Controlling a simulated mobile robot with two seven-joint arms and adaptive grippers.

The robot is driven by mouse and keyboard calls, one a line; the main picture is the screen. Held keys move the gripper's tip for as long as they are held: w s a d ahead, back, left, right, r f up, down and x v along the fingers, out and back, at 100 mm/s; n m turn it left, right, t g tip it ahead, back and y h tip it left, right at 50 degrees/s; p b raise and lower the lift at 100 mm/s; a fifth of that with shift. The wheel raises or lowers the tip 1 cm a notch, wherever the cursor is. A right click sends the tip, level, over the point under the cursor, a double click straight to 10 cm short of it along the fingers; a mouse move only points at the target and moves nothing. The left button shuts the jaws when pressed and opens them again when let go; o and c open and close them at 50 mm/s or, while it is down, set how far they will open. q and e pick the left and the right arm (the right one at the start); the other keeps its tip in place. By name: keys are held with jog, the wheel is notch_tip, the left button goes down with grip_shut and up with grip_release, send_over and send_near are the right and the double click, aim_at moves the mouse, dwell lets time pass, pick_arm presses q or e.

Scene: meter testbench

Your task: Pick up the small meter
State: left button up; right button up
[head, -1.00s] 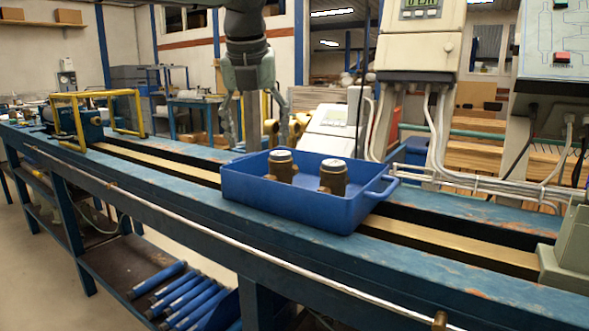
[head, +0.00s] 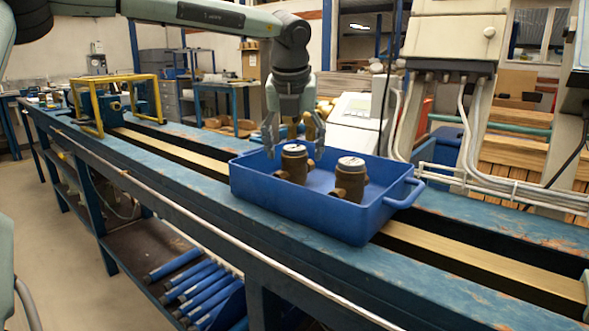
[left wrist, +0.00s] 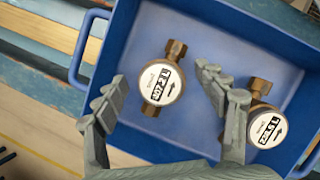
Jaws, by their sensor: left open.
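Two brass-coloured meters with white round tops stand upright in a blue tray (head: 300,212): one on the left (head: 294,165) and one on the right (head: 348,182). They look close in size, so I cannot tell surely which is the small meter. My left gripper (head: 294,150) points down over the tray, open and empty, its fingers either side of the left meter in the picture. In the left wrist view, one meter (left wrist: 160,82) lies between the spread fingers (left wrist: 163,88). The other meter (left wrist: 266,128) is partly hidden by the right finger. My right gripper is not in view.
The tray stands on a long blue bench (head: 440,262) with a brass-coloured rail (head: 430,248). A yellow frame (head: 118,100) stands on the bench at left. Pipes and grey housings (head: 450,40) rise behind the tray.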

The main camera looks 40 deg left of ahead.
pick_arm(q)
jog(key=shift+c, duration=0.4)
jog(key=c, duration=1.4)
grip_shut()
